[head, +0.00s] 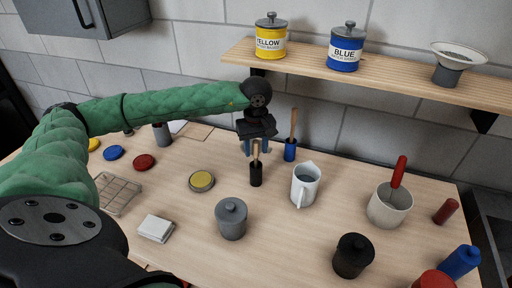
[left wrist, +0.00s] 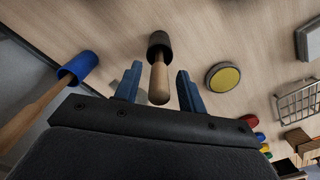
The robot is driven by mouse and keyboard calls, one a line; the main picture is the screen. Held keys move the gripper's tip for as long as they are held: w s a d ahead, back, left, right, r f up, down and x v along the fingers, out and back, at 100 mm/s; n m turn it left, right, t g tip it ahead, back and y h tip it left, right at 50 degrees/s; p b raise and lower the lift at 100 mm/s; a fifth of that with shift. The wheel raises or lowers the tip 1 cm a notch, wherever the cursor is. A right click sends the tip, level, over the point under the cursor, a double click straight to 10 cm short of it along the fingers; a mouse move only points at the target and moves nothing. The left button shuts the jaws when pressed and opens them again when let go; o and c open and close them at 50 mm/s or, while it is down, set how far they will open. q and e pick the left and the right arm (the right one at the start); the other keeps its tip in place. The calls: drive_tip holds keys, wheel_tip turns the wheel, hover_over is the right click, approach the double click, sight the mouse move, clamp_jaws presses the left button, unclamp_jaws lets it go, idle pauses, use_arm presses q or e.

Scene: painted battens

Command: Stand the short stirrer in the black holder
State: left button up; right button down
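The short stirrer (head: 255,153) has a light wooden handle and stands in the black holder (head: 256,175) on the table. In the left wrist view the stirrer (left wrist: 158,85) points toward me from the black holder (left wrist: 160,44). My left gripper (head: 262,149) is above and just behind the holder. Its two blue fingers (left wrist: 157,76) are apart, one on each side of the stirrer, with a gap on both sides. The stirrer's lower end is hidden inside the holder. My right gripper is not in view.
A blue holder (head: 290,151) with a longer wooden stirrer (head: 293,122) stands close by on the right. A white jug (head: 305,185), a grey lidded pot (head: 231,219) and a yellow-topped tin (head: 201,181) are around. A shelf (head: 380,79) overhangs the back.

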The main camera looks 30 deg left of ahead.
use_arm(q)
drive_tip(key=shift+r, duration=0.1)
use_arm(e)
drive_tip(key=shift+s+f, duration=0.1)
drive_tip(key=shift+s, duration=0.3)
use_arm(q)
drive_tip(key=shift+r, duration=0.2)
drive_tip(key=shift+r+b, duration=0.3)
drive_tip(key=shift+r, duration=0.2)
drive_tip(key=shift+w+r, duration=0.1)
drive_tip(key=shift+r, duration=0.2)
wheel_tip(320, 180, up, 9)
drive_tip(key=b, duration=0.4)
drive_tip(key=shift+f, duration=0.2)
drive_tip(key=shift+r, duration=0.7)
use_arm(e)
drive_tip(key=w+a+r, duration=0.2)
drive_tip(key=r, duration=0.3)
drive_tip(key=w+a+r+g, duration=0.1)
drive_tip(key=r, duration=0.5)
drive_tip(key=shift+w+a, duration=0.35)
use_arm(q)
drive_tip(key=shift+f, duration=0.1)
